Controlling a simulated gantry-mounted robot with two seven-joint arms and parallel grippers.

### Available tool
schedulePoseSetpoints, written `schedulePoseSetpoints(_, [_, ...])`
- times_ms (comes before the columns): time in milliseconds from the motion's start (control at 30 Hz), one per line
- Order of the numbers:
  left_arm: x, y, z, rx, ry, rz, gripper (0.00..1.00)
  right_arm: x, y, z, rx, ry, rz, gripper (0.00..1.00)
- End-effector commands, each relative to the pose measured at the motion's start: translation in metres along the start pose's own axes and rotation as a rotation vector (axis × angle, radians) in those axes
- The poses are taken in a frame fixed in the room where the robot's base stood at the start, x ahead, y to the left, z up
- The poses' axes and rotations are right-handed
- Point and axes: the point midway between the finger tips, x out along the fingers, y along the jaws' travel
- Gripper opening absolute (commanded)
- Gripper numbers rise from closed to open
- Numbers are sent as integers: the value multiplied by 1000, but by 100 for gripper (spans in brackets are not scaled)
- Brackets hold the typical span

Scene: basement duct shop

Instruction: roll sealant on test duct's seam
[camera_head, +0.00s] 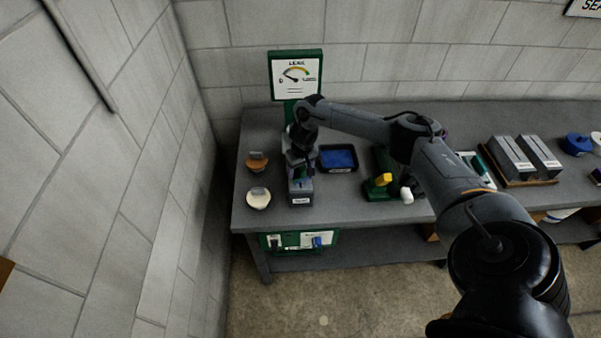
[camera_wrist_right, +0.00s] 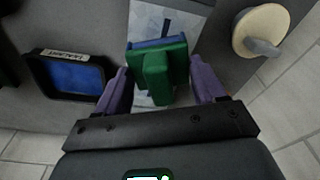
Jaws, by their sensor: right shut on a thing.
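My right gripper (camera_head: 299,168) is over the small grey test duct (camera_head: 301,198) on the bench. In the right wrist view its two purple fingers (camera_wrist_right: 161,84) are shut on a green roller tool (camera_wrist_right: 157,65) with a blue edge at its far side. The tool is over the duct's pale top (camera_wrist_right: 150,20); I cannot tell whether it touches. The duct's seam is mostly hidden under the tool. A black sealant tray (camera_head: 340,170) with blue inside lies to the right of the duct; it also shows in the right wrist view (camera_wrist_right: 101,92). My left gripper is not in view.
A cream disc with a grey handle (camera_head: 258,199) and an orange one (camera_head: 257,163) lie left of the duct. A green leak gauge (camera_head: 296,75) stands behind. A green stand with a yellow top (camera_head: 382,183) and grey blocks (camera_head: 512,157) are to the right.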

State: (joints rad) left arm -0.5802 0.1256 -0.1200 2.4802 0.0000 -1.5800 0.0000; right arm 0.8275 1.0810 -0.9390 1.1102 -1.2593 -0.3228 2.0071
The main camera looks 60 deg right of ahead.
Motion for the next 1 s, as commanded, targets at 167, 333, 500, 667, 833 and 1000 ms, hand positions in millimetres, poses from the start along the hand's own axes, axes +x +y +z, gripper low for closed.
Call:
schedulePoseSetpoints(167, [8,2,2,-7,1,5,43,4,5,-14,3,2,-1,25])
schedulePoseSetpoints(333, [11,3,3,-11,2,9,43,4,8,-19,1,0,-1,25])
schedulePoseSetpoints(500, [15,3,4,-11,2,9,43,6,10,-25,1,1,-1,25])
schedulePoseSetpoints(667, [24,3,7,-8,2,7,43,9,14,-36,3,2,-2,25])
schedulePoseSetpoints(833, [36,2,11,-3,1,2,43,11,20,-47,3,2,-1,25])
schedulePoseSetpoints(1000, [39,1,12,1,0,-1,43,11,23,-52,1,0,0,25])
